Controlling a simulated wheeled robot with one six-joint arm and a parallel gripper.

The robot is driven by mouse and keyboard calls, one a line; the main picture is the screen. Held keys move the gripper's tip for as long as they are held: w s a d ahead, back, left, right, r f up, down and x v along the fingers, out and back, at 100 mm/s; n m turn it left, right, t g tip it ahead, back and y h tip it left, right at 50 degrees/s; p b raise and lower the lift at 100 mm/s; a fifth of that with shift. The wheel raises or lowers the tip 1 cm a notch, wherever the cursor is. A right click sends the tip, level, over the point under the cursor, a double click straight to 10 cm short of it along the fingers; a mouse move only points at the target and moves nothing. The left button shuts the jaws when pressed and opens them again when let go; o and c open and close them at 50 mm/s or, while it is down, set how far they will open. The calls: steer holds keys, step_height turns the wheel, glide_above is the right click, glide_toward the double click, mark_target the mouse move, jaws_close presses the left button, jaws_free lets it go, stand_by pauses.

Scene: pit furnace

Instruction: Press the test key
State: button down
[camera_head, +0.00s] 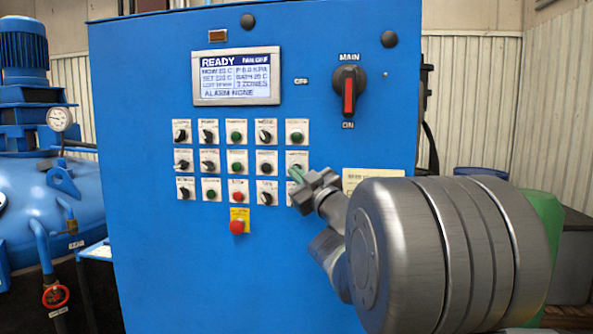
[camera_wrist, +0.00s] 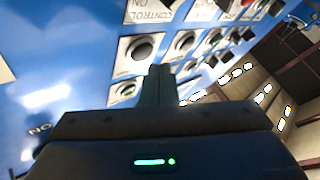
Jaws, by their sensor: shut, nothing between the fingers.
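A blue control cabinet (camera_head: 140,240) carries a grid of small labelled buttons and selector knobs. The labels are too small for me to tell which one is the test key. My gripper (camera_head: 295,174) is shut and empty, its tips at the right-hand column, around the second and third rows. It partly hides the controls there. In the wrist view my gripper (camera_wrist: 158,72) shows shut fingers over the panel, close to a dark round control (camera_wrist: 143,48) on a white plate. I cannot tell whether the tips touch anything.
A display (camera_head: 236,78) reads READY and ALARM NONE. A main switch (camera_head: 349,91) with a red handle sits at upper right. A red emergency button (camera_head: 237,226) on a yellow plate is below the grid. A blue vessel (camera_head: 45,190) with a gauge stands at left.

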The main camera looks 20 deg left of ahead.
steer(key=shift+w, duration=0.1)
stand_by(0.6)
steer(key=shift+w+a, duration=0.1)
steer(key=shift+w, duration=0.25)
steer(key=shift+w+a, duration=0.1)
steer(key=shift+w, duration=0.35)
stand_by(0.6)
steer(key=shift+s, duration=0.15)
steer(key=shift+s+d+b, duration=0.25)
steer(key=shift+s+b, duration=0.05)
steer(key=shift+s, duration=0.45)
steer(key=shift+s, duration=0.1)
steer(key=s+b, duration=0.1)
steer(key=s, duration=0.1)
steer(key=s+d, duration=0.1)
steer(key=s, duration=0.1)
steer(key=shift+s+b, duration=0.3)
steer(key=shift+b, duration=0.05)
stand_by(0.6)
